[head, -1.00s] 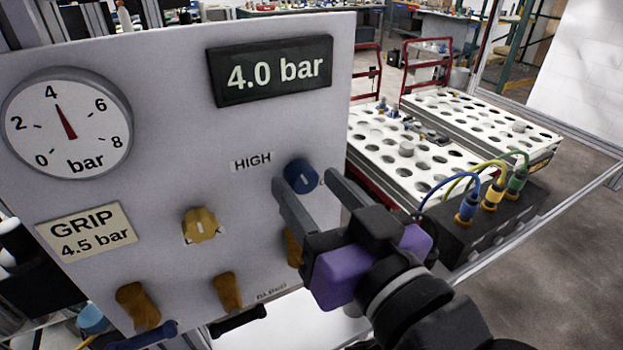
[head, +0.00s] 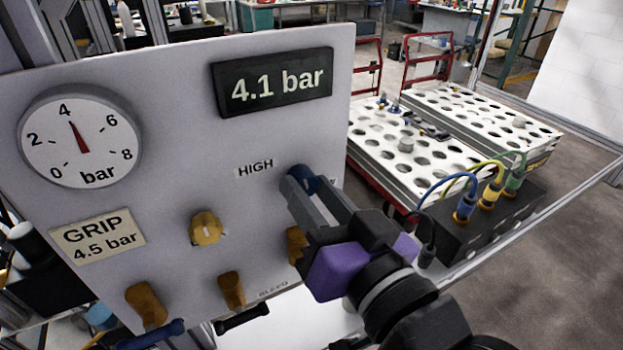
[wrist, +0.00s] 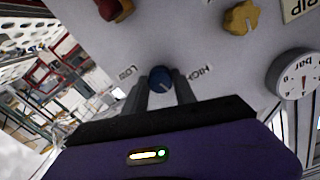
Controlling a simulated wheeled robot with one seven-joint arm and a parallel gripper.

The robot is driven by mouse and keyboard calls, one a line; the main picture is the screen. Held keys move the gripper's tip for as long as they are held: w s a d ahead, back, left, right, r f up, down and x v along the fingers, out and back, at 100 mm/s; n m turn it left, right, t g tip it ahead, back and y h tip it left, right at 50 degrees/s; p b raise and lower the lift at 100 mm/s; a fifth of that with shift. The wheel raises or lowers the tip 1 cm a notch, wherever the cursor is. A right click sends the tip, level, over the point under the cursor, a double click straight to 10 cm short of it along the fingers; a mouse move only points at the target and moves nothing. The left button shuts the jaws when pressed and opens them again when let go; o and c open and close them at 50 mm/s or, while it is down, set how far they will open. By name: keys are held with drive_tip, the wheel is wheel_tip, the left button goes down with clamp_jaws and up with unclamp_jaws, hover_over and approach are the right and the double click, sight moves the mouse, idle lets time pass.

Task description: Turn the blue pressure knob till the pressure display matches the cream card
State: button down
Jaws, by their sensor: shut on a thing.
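The blue pressure knob (head: 303,179) sits on the pale panel, right of the HIGH label, and shows in the wrist view (wrist: 160,78) between the HIGH and LOW labels. My gripper (head: 308,190) is shut on it, one finger on each side; the fingers hide part of the knob in the head view. In the wrist view my gripper (wrist: 161,90) reaches up to the knob. The dark pressure display (head: 273,81) reads 4.1 bar. The cream card (head: 97,235) reads GRIP 4.5 bar. The dial gauge (head: 79,138) has its red needle a little past 4.
A yellow knob (head: 206,228) is left of my gripper. Orange handles (head: 146,304) line the panel's lower part. At right are a black box (head: 480,225) with coloured cables and white trays with holes (head: 410,150). The floor at far right is clear.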

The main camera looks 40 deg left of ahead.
drive_tip(key=shift+m+p, duration=0.95)
drive_tip(key=shift+m, duration=0.55)
drive_tip(key=c, duration=1)
unclamp_jaws()
drive_tip(key=shift+d, duration=0.1)
drive_tip(key=b+v, duration=0.2)
drive_tip(key=v, duration=0.5)
drive_tip(key=shift+s+d, duration=0.15)
drive_tip(key=shift+d, duration=0.2)
